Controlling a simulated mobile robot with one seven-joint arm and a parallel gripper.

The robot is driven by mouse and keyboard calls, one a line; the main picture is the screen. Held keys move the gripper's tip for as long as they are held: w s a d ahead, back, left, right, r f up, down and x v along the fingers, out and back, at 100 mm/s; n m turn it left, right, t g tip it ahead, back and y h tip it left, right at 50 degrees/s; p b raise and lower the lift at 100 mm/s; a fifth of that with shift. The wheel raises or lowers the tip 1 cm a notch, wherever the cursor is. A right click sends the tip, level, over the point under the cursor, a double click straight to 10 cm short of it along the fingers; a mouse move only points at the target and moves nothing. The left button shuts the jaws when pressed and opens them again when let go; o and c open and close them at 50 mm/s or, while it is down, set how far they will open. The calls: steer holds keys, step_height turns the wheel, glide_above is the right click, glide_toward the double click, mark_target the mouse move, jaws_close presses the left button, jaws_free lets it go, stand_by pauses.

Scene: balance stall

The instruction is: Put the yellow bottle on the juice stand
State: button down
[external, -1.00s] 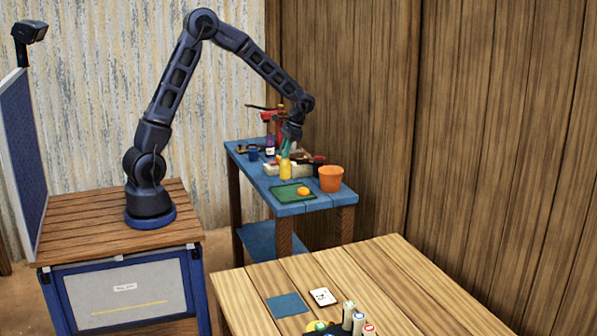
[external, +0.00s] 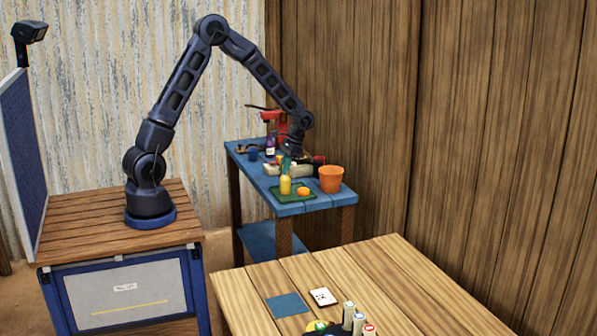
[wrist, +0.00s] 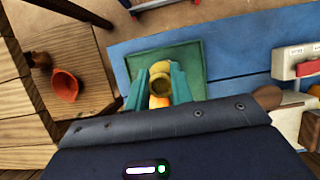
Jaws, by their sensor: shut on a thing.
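The yellow bottle (external: 285,186) is upright over the left part of a green square mat (external: 279,193) on the blue table. Its base looks at or very near the mat; I cannot tell if it touches. My gripper (external: 287,166) is above it, shut on its upper part. In the wrist view the teal fingers of my gripper (wrist: 158,88) stand on both sides of the yellow bottle (wrist: 159,68), with the green mat (wrist: 192,58) around it. An orange round thing (external: 303,191) sits on the mat just right of the bottle. No label marks the juice stand.
An orange pot (external: 331,179) stands close by at the right edge of the blue table (external: 312,207). A dark purple bottle (external: 270,146), a blue cup (external: 253,154) and a red device (external: 275,122) are at the back. A wooden table (external: 385,265) is in front.

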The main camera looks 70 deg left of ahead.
steer(key=c, duration=1.2)
jaws_free()
steer(key=shift+r, duration=0.1)
